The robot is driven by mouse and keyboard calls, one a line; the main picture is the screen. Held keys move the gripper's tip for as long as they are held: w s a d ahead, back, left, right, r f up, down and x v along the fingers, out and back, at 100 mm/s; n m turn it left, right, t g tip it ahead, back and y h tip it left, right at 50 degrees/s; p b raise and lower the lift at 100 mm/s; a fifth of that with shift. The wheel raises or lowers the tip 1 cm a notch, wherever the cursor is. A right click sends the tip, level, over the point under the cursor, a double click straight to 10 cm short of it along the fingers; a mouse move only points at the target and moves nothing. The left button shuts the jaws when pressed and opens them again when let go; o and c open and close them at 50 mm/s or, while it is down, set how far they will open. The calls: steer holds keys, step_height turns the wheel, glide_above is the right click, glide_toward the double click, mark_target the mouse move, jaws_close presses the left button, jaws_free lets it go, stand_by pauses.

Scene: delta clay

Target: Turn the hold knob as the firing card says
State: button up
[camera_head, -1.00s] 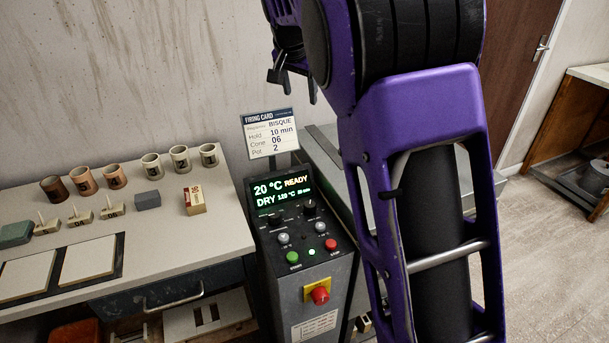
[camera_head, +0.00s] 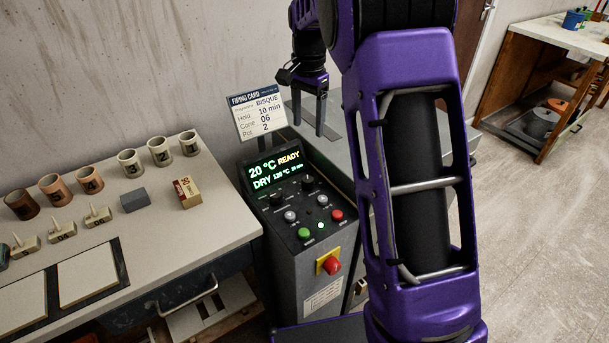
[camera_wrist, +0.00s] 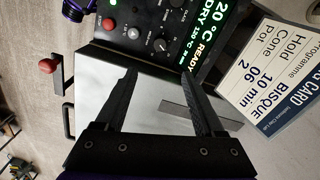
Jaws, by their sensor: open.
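The firing card (camera_head: 257,111) stands behind the kiln control panel and reads BISQUE, Hold 10 min, Cone 06, Pot or Pct 2. It also shows sideways in the wrist view (camera_wrist: 272,75). The panel display (camera_head: 275,170) reads 20 °C READY and DRY, with smaller figures hard to read. Two dark knobs sit below it, a left one (camera_head: 277,198) and a right one (camera_head: 307,184); their labels are too small to tell which is hold. A dark knob (camera_wrist: 162,46) shows in the wrist view. My gripper (camera_head: 308,130) is open and empty, above and behind the panel, apart from the knobs.
Grey buttons, a green button (camera_head: 304,233), a red button (camera_head: 337,215) and a red emergency knob (camera_head: 331,265) lie on the console. A worktable (camera_head: 180,220) with several cups, cones and a small box stands left. The metal surface behind the panel looks clear.

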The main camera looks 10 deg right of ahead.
mark_target(308, 179)
step_height(308, 179, down, 17)
steer(key=shift+f+b, duration=0.2)
steer(key=shift+b, duration=1.05)
jaws_close()
